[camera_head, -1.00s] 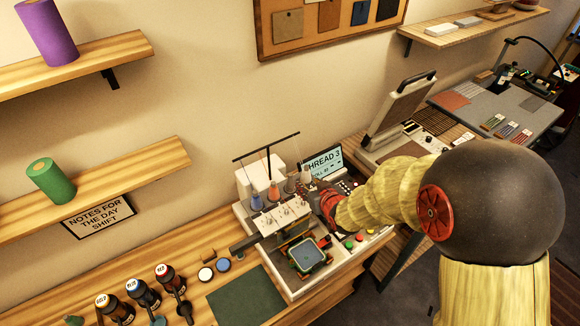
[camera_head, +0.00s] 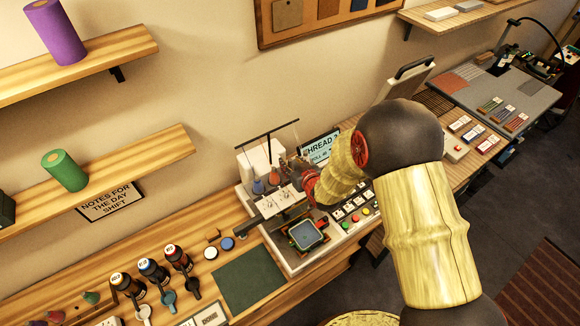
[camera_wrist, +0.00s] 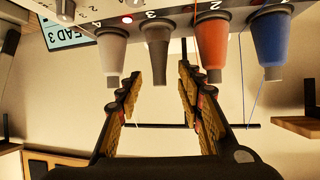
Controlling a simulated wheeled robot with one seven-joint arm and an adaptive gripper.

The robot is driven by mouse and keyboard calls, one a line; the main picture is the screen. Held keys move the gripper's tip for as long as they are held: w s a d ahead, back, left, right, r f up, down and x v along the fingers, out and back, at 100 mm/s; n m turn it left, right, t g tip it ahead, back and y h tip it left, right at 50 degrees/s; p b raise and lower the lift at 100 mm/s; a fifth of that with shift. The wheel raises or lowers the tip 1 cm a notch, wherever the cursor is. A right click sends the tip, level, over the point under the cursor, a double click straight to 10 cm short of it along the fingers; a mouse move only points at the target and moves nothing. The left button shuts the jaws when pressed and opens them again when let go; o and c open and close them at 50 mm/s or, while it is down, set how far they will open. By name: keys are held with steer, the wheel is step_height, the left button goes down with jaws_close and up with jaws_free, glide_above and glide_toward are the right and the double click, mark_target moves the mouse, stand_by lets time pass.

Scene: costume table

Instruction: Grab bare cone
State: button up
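The bare cone (camera_wrist: 157,55), grey-brown with no bright thread, is on the machine under the mark 3 in the upside-down wrist view. My gripper (camera_wrist: 157,88) is open, its two fingers spread either side of the line to the bare cone. I cannot tell whether its tips reach around the cone; no contact shows. A pale grey cone (camera_wrist: 112,54) is left of it, an orange cone (camera_wrist: 212,48) and a blue cone (camera_wrist: 269,46) right. In the head view the gripper (camera_head: 302,172) is at the machine's cones, and my arm hides the bare cone.
The screen (camera_head: 320,148) behind the machine reads "THREAD 3". A thread-guide bar (camera_head: 267,136) stands above the cones. A framed hoop (camera_head: 306,235) sits at the machine's front. Shelves hold purple (camera_head: 55,32) and green (camera_head: 64,170) rolls.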

steer(key=shift+x, duration=1.05)
steer(key=shift+c, duration=1.3)
steer(key=c, duration=0.6)
steer(key=shift+c, duration=0.2)
